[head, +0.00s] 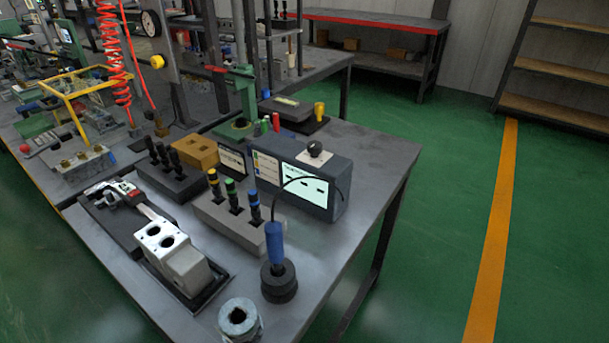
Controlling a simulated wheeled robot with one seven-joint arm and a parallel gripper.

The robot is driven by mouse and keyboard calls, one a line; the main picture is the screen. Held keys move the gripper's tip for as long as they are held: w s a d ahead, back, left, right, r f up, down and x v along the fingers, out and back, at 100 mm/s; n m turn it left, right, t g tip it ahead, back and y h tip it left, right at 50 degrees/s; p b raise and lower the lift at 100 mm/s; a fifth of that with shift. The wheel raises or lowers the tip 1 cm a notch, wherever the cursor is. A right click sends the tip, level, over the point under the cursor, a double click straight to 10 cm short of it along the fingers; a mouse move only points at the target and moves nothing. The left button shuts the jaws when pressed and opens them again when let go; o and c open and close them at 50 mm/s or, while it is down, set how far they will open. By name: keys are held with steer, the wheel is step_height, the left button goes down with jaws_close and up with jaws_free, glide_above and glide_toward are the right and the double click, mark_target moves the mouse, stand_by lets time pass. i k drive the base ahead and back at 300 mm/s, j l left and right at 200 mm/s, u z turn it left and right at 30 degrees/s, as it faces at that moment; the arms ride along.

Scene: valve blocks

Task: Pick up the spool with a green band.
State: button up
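The spool with a green band (232,193) stands upright in a slot of a light grey rack (217,221) in the head view. It is the middle one of three dark spools. The spool with a yellow band (214,184) stands on its left, and the spool with a blue band (254,206) stands on its right. The upper part of the green-banded spool shows; its lower end is hidden in the rack. My gripper is not in view.
A dark rack (167,187) with black spools stands behind left. A box with a screen (318,187) stands close behind right. A blue-handled tool on a black round base (278,279) and a metal ring (240,318) stand in front. The table's right side is clear.

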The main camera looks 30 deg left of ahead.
mark_target(231, 188)
steer(key=u, duration=1.2)
